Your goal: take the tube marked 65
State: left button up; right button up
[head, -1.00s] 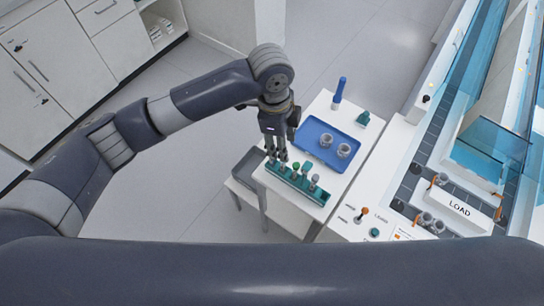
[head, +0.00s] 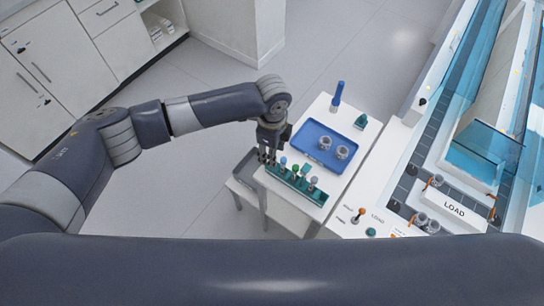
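A green tube rack (head: 318,198) stands at the front of the white side table and holds several tubes with coloured caps. A blue-capped tube (head: 283,161) and a grey-capped tube (head: 313,181) are among them, with green caps between. No number can be read, so I cannot tell which tube is marked 65. My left gripper (head: 268,161) points down at the rack's left end, just left of the blue-capped tube. Its fingers are too small to tell whether they are apart or hold anything. My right gripper is not in view.
Behind the rack, a blue tray (head: 318,155) holds two grey cups (head: 342,152). A blue upright object (head: 338,95) and a small green item (head: 361,122) stand farther back. A grey bin (head: 247,166) is left of the table. The LOAD track (head: 455,208) is right.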

pick_arm(q)
jog(key=shift+f, duration=0.85)
jog(key=c, duration=0.9)
jog(key=shift+c, duration=0.2)
jog(key=shift+r, duration=0.1)
notch_tip(320, 180, up, 9)
jog(key=shift+r+b, duration=0.1)
jog(key=shift+b, duration=1.05)
jog(key=shift+r, duration=0.35)
